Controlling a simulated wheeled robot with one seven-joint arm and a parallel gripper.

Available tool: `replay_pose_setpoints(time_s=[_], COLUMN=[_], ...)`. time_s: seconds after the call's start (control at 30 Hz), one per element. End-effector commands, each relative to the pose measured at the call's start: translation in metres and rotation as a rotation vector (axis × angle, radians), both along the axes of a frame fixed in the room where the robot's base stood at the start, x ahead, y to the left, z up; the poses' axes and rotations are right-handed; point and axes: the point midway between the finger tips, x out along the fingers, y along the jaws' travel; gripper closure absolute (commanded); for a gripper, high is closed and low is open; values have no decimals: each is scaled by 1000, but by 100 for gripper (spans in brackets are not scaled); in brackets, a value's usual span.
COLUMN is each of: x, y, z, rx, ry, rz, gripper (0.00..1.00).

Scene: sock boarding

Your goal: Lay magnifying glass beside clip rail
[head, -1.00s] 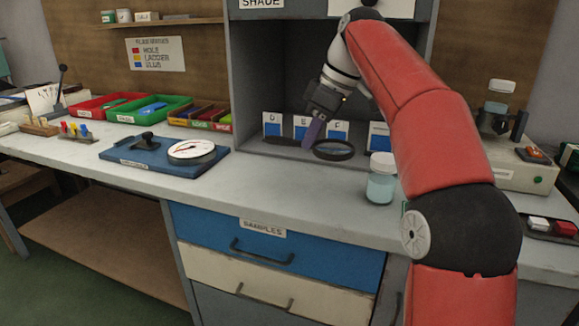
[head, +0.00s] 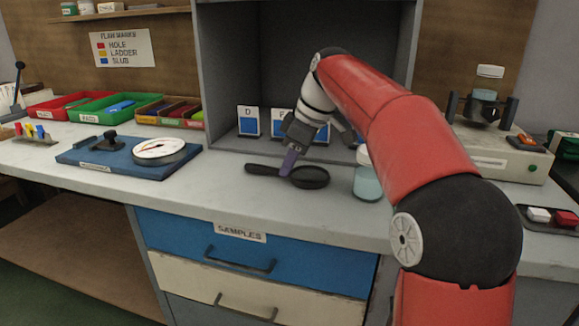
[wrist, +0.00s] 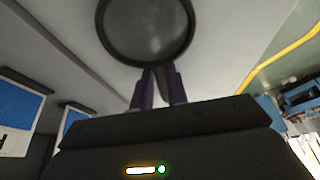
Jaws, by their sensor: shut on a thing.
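The magnifying glass (head: 310,177) is black and round-lensed, with its handle pointing left. My gripper (head: 288,163) is shut on it where the handle meets the lens rim. The glass is over the bench front, before the grey booth; I cannot tell whether it touches the bench. In the wrist view the lens (wrist: 148,30) is beyond my fingertips (wrist: 157,85). What looks like the clip rail (head: 35,133), a low bar with red, yellow and blue clips, stands at the far left of the bench, well away from my gripper.
A glass jar (head: 367,180) stands close right of the lens. A blue board (head: 85,153) with a round white dial (head: 159,150) lies left of the handle. Red (head: 50,108) and green (head: 105,108) trays stand behind. Clear bench lies along the front edge.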

Motion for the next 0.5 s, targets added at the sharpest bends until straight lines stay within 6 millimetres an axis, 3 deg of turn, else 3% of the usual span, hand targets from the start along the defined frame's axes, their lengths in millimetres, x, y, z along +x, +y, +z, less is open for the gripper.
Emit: replay_pose_setpoints(time_s=[0.33,0.37,0.5], x=[0,0,0], y=[0,0,0], z=[-3,-4,-3], rx=[1,0,0], ry=[-1,-1,-1], rz=[0,0,0], gripper=[100,84,65])
